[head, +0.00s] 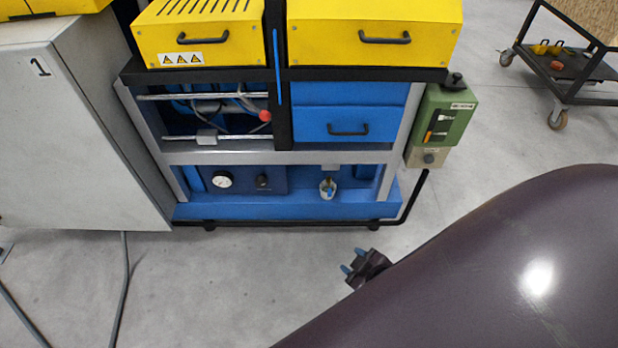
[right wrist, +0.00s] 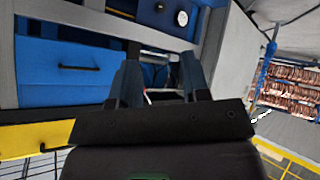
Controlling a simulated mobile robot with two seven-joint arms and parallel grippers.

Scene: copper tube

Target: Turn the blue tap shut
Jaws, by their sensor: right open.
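A small fitting (head: 328,187) with a blue part and a whitish round base sits low on the machine front, right of centre; it looks like the blue tap, but it is too small to tell how its handle is turned. My right gripper (head: 352,261) is in front of the machine, below and to the right of this fitting, and apart from it. Its blue-tipped fingers point up and left. In the right wrist view the gripper (right wrist: 158,82) is open, with no held object visible between the fingers. My left gripper is not in view.
The machine has yellow drawers (head: 374,30), a blue drawer (head: 345,124) and a pressure gauge (head: 222,180). A green control box (head: 442,115) hangs on its right side. A grey cabinet (head: 75,130) stands left. A cart (head: 570,65) stands back right. Floor in front is mostly clear.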

